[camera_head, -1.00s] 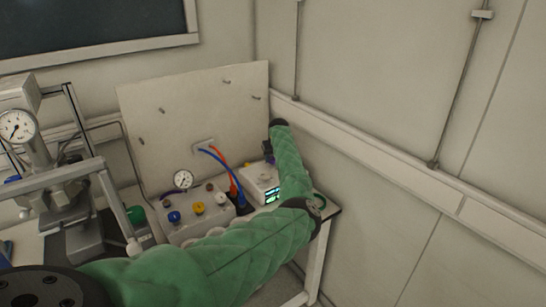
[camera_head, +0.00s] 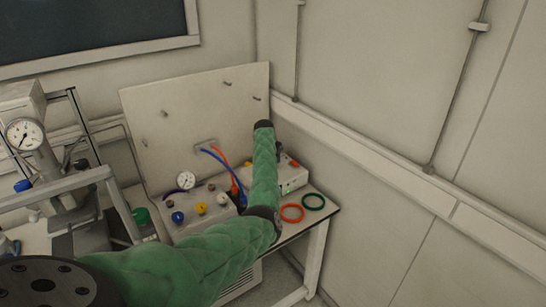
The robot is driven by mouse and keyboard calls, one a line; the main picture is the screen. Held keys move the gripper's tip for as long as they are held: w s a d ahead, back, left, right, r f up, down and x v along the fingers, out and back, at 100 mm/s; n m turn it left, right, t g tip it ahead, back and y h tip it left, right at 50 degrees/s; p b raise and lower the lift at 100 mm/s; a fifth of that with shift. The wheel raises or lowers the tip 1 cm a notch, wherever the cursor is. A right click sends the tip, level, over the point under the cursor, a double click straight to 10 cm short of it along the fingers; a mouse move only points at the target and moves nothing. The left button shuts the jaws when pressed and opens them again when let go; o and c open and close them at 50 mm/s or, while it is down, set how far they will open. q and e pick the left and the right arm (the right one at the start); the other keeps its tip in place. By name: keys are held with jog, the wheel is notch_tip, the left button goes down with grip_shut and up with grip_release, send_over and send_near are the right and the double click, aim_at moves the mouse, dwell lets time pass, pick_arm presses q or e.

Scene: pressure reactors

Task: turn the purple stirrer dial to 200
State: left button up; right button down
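A white control box (camera_head: 296,177) with a small green-lit display (camera_head: 287,188) and a red knob (camera_head: 294,163) stands at the back right of the table. I cannot make out the purple stirrer dial; my green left forearm covers the left part of this box. My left arm reaches in from the lower left, bends at the elbow and rises in front of the box. A small dark part shows just right of the forearm's top, perhaps the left gripper; its fingers are hidden. My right gripper is not in view.
Another box (camera_head: 214,198) with a gauge (camera_head: 186,181) and blue, yellow and other knobs stands left of my forearm. A backboard (camera_head: 190,115) and reactor stand (camera_head: 85,215) limit the space.

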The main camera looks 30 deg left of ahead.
pick_arm(q)
jog(key=shift+w+r+m, duration=0.1)
jog(key=shift+r+m, duration=0.05)
jog(key=shift+m, duration=0.45)
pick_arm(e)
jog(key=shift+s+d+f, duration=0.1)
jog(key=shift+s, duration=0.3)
pick_arm(q)
jog(key=o, duration=1)
jog(key=shift+c, duration=0.2)
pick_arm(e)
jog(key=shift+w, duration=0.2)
pick_arm(q)
jog(key=shift+s+r, duration=0.25)
jog(key=shift+r, duration=0.05)
jog(key=b+v, duration=0.2)
jog(key=v, duration=0.5)
jog(key=shift+a+h+b, duration=0.15)
jog(key=shift+h+b, duration=0.15)
jog(key=shift+b, duration=0.05)
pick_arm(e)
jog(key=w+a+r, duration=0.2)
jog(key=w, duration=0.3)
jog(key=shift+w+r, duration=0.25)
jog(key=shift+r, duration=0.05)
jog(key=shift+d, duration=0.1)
